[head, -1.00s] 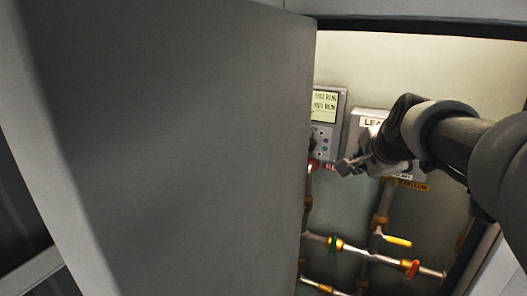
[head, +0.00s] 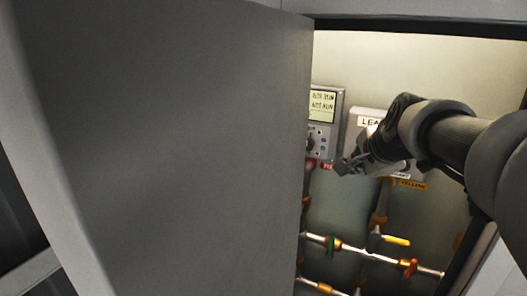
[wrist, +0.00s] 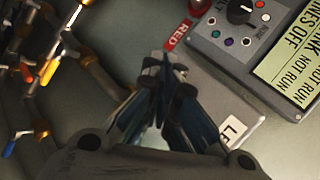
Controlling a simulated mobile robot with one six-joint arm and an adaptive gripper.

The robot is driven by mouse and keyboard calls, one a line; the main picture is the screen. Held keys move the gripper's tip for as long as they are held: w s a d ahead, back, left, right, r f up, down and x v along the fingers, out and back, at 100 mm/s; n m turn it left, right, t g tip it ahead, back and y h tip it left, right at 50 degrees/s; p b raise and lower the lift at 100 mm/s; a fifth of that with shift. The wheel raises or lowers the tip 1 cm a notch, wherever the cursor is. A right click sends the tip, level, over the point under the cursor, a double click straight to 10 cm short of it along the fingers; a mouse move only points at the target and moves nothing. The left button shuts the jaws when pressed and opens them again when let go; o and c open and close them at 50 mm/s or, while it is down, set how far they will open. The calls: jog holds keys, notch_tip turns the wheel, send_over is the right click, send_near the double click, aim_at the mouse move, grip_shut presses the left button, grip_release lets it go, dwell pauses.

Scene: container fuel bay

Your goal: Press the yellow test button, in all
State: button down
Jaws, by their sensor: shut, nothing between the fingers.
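No yellow test button can be made out in either view; my gripper and arm hide part of the back wall. A grey control panel (head: 326,120) with a lit display, a black knob and small coloured buttons is on the wall. It also shows in the wrist view (wrist: 222,55), at the upper right. My gripper (head: 343,166) is shut and empty, below and to the right of this panel, in front of a box marked "LEA…" (head: 367,121). In the wrist view the closed fingers (wrist: 163,65) point toward the wall, left of the panel. I cannot tell whether they touch anything.
A large grey door (head: 170,140) fills the left. A red dome (wrist: 197,6) and RED label (wrist: 180,33) are beside the panel. Pipes with a yellow valve handle (head: 396,240) and a red one (head: 411,265) run below.

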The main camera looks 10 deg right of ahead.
jog(key=shift+w+d, duration=0.1)
jog(key=shift+w+d, duration=0.15)
jog(key=shift+w, duration=0.15)
jog(key=shift+w+d, duration=0.25)
jog(key=shift+w, duration=0.1)
dwell(0.8)
jog(key=shift+s, duration=0.1)
jog(key=shift+s+a, duration=0.5)
jog(key=shift+s, duration=0.15)
jog(key=s+a, duration=0.1)
jog(key=s, duration=0.1)
jog(key=s+a+b, duration=0.1)
jog(key=s, duration=0.1)
jog(key=shift+s+a, duration=0.1)
jog(key=shift+a, duration=0.25)
dwell(0.8)
